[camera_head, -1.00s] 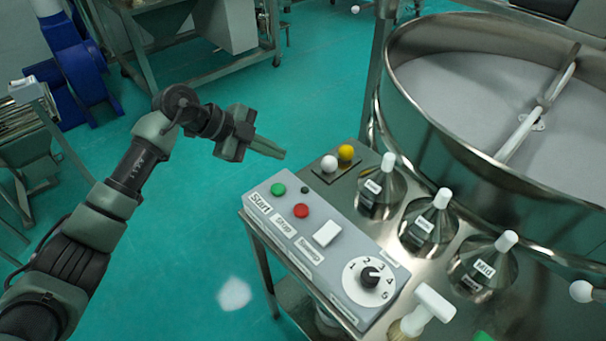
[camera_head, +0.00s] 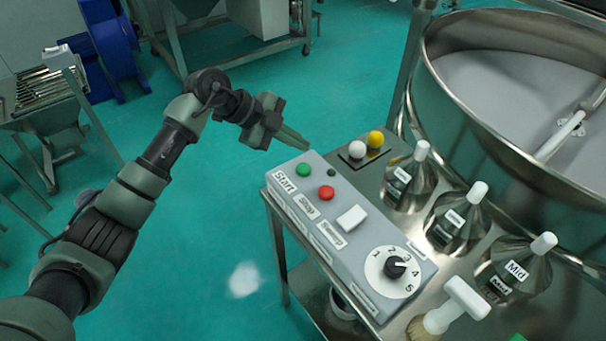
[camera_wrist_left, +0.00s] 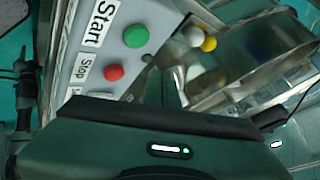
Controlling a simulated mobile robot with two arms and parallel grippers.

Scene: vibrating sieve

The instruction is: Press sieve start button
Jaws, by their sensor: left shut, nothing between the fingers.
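The grey control box (camera_head: 349,210) stands on a metal table. Its green start button (camera_head: 304,170) is at the far left end, beside the "Start" label (camera_head: 284,182). The red stop button (camera_head: 326,192) is nearer to me. My left gripper (camera_head: 303,145) is shut and empty, with its tips just behind the green button and apart from it in the picture. In the left wrist view the green button (camera_wrist_left: 136,36) is up and left of the fingers (camera_wrist_left: 170,85), and the red button (camera_wrist_left: 114,72) is to their left. My right gripper is not in view.
A white ball (camera_head: 357,149) and a yellow ball (camera_head: 376,139) sit behind the box. Labelled bottles (camera_head: 408,184) stand to its right, before the large sieve drum (camera_head: 470,130). A brush (camera_head: 452,305) lies at the front. Open floor is at left.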

